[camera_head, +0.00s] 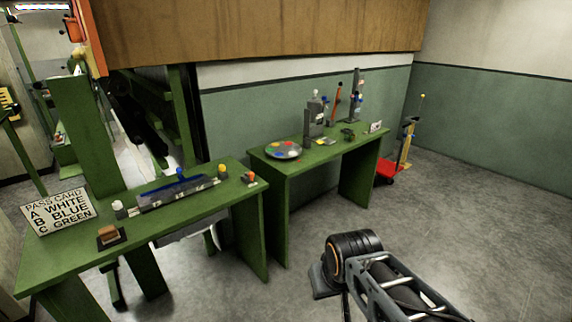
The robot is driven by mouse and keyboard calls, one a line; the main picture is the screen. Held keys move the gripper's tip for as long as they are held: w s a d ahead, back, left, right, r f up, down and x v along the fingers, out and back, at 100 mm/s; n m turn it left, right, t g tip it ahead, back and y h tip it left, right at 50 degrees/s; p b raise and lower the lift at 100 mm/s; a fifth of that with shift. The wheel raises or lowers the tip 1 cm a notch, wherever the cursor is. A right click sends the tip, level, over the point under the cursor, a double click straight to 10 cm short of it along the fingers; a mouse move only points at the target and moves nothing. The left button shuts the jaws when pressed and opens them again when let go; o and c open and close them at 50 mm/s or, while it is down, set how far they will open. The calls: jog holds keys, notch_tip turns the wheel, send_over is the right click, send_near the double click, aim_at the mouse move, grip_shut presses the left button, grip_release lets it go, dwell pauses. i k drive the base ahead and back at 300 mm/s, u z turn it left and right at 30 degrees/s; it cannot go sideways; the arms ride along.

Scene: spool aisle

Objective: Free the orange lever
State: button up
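A slim orange-red upright piece (337,98), which looks like the orange lever, stands at the back of the far green table (283,167). It leans slightly to the right, between a grey press-like device (314,117) and a taller grey post (355,97) with small blue and white parts. What holds its lower end is too small to tell. My arm reaches in from the lower right, over the floor and well apart from both tables. Only its links and a thick black joint show; my gripper's fingers cannot be seen.
The near green table (75,253) carries a pass card sign (58,212), a grey rail with a blue handle (180,178) and small knobs. A plate of coloured discs (283,150) lies on the far table. A red-based cart (388,170) stands behind. Floor at right is clear.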

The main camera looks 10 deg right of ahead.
aim_at(251, 174)
jog(key=z, duration=0.3)
jog(key=i, duration=0.85)
jog(key=u, duration=0.8)
jog(key=i, duration=0.6)
jog(key=u, duration=0.7)
